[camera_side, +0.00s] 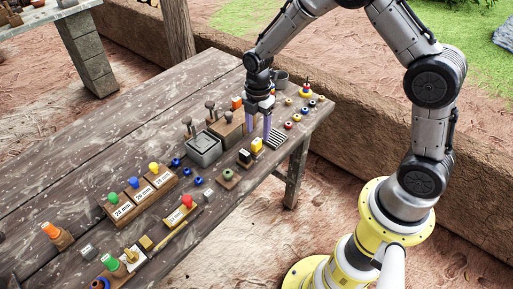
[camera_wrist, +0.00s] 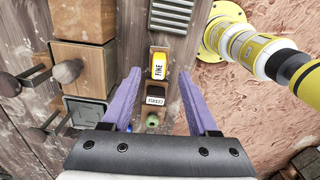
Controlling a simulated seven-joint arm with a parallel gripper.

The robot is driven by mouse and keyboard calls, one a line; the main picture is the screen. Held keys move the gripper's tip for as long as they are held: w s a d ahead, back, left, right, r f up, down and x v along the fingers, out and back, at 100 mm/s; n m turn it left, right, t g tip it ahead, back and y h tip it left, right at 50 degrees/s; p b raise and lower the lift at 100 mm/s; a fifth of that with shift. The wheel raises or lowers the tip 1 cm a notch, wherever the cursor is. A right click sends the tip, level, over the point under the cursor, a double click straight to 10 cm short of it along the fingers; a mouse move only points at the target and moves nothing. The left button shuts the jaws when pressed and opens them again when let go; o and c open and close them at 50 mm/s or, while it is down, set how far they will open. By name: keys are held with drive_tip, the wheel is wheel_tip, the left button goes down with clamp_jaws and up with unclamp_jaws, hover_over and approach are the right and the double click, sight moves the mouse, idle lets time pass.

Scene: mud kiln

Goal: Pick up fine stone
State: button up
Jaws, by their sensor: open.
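The fine stone is a small yellow block (camera_wrist: 159,68) with a white label reading FINE, seated in a wooden holder. In the side view the yellow block (camera_side: 257,144) is near the table's front edge. A black block (camera_wrist: 156,93) with a white label sits beside it; the label is hard to read. My gripper (camera_wrist: 159,71) is open and empty, with purple fingers pointing down. In the wrist view the yellow block appears between the fingertips, with gaps on both sides. In the side view my gripper (camera_side: 259,132) is just behind and above the blocks; the exact height is unclear.
A ribbed grey plate (camera_side: 277,138) lies to the right of the blocks. A grey lidded box (camera_side: 203,149) and a wooden box (camera_side: 226,127) with knobbed handles stand to the left. A small wooden piece with a green top (camera_side: 228,175) is nearby. Several coloured rings lie at the right end.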

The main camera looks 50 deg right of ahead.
sight(256, 141)
drive_tip(key=shift+a+f, duration=0.15)
drive_tip(key=shift+f, duration=1.3)
drive_tip(key=shift+a+f, duration=0.1)
drive_tip(key=shift+f, duration=1.35)
clamp_jaws()
